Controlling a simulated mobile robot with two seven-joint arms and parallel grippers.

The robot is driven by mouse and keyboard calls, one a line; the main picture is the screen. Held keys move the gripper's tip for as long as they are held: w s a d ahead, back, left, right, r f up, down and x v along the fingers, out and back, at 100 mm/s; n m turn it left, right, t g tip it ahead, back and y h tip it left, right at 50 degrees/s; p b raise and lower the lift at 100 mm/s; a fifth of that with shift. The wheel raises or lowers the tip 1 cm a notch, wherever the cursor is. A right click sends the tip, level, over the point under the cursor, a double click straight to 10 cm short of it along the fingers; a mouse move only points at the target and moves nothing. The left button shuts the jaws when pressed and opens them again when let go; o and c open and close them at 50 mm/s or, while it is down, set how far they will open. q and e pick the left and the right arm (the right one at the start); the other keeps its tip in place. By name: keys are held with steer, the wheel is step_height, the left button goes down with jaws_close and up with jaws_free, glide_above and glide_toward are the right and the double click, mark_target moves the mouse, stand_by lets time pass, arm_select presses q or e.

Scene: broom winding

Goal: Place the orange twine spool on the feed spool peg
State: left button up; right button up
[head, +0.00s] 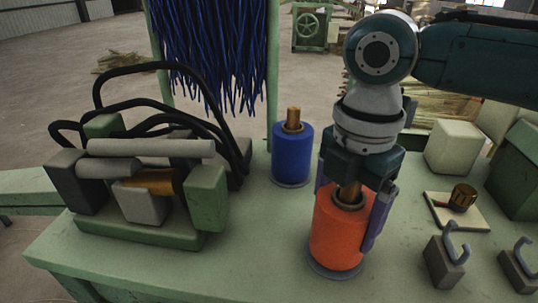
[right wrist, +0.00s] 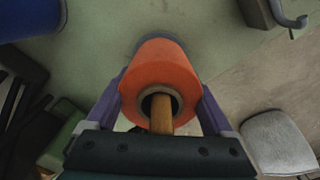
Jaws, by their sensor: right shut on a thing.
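The orange twine spool (head: 337,235) stands upright at the front middle of the green table. My right gripper (head: 346,214) comes down from above with one purple finger on each side of the spool and is shut on it. A wooden peg (head: 349,192) shows in the spool's grey core, and the spool is around it. The peg (right wrist: 161,114) and the orange spool (right wrist: 160,75) also show in the right wrist view. A grey round base (head: 335,270) shows under the spool; whether they touch is hard to tell. My left gripper is not in view.
A blue spool (head: 292,153) stands on its own peg behind and left. A machine with black cables (head: 150,185) fills the left. Grey hooks on blocks (head: 444,262), a small wooden piece on a plate (head: 463,198) and a cream block (head: 454,147) are at right.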

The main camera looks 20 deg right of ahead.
steer(key=shift+f, duration=0.2)
steer(key=shift+f, duration=0.1)
steer(key=shift+f, duration=0.1)
steer(key=o, duration=1.4)
